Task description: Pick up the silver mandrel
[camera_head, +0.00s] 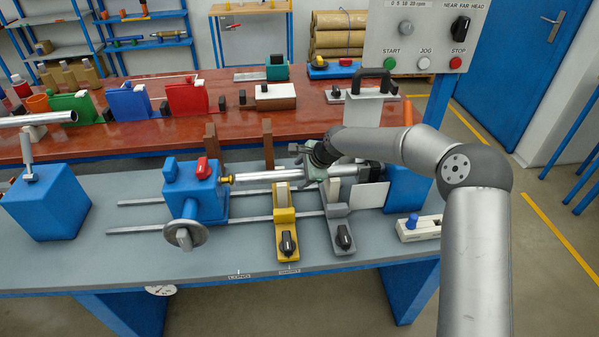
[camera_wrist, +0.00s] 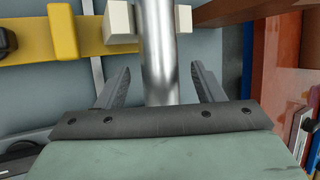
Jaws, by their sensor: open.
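The silver mandrel (camera_head: 255,177) is a shiny metal rod lying level along the winder, with its left end at a brass-coloured tip on the blue headstock (camera_head: 205,190). My gripper (camera_head: 305,168) is over its middle and hides part of it. In the wrist view the mandrel (camera_wrist: 158,45) runs between the two fingers of my open gripper (camera_wrist: 160,85), with a gap visible on each side.
A red-brown bench (camera_head: 130,140) with coloured fixtures lies behind. A control panel (camera_head: 425,40) rises at the back right. The grey table front (camera_head: 150,265) is mostly clear.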

